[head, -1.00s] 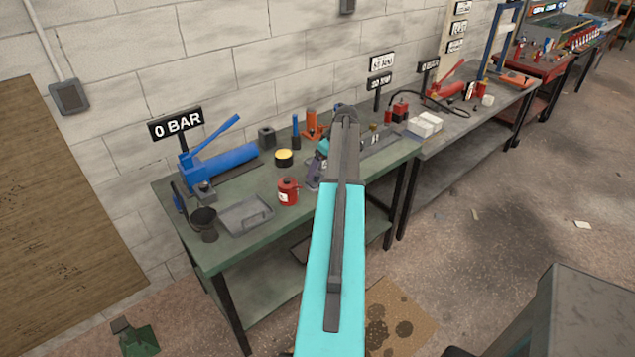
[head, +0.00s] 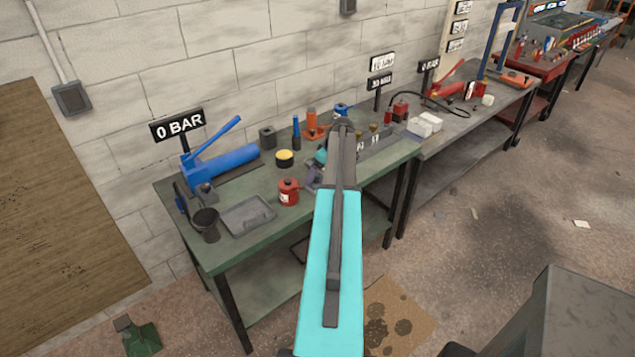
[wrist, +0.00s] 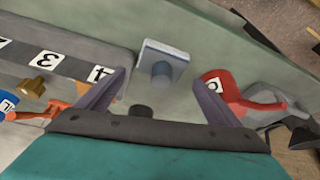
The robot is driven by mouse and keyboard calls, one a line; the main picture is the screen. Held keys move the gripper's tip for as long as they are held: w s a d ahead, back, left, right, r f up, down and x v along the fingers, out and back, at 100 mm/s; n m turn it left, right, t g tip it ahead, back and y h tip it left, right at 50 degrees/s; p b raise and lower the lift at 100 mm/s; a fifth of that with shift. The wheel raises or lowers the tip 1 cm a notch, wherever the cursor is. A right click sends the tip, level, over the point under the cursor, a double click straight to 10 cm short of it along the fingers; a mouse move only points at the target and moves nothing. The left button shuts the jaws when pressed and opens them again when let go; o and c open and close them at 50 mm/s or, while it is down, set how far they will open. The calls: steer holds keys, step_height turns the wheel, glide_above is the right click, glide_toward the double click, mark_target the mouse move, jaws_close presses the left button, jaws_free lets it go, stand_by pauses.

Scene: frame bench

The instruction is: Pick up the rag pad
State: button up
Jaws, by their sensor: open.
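A pale blue-grey square pad with a round blue-grey knob, which looks like the rag pad (wrist: 176,54), lies on the green bench in the wrist view. It is ahead of and between my gripper's (wrist: 158,79) two fingers, which are apart and empty. I cannot tell the remaining height above it. In the head view my gripper (head: 315,178) points down over the bench, close to the red can, partly covered by my arm. I cannot make out the pad in the head view; my arm seems to hide it.
A red can (wrist: 225,88) stands close by the right finger; it also shows in the head view (head: 288,192). A numbered grey block (wrist: 50,62) lies beside the left finger. A small dark round thing (wrist: 142,111) is between the fingers' bases. A grey tray (head: 247,215) is further left.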

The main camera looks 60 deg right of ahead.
steer(key=shift+p+x, duration=0.4)
steer(key=shift+x, duration=0.9)
steer(key=shift+c, duration=0.3)
steer(key=c, duration=1.2)
steer(key=shift+r, duration=0.15)
steer(key=shift+r+b, duration=0.75)
steer(key=shift+b+v, duration=0.55)
steer(key=shift+v, duration=0.3)
steer(key=s+d+b, duration=0.1)
steer(key=s, duration=0.4)
steer(key=s+d+r+b, duration=0.1)
steer(key=s+b, duration=0.1)
steer(key=s, duration=0.3)
steer(key=s+d+b, duration=0.1)
steer(key=s+b, duration=0.1)
steer(key=s, duration=0.3)
steer(key=shift+d+r, duration=0.1)
steer(key=shift+r, duration=0.25)
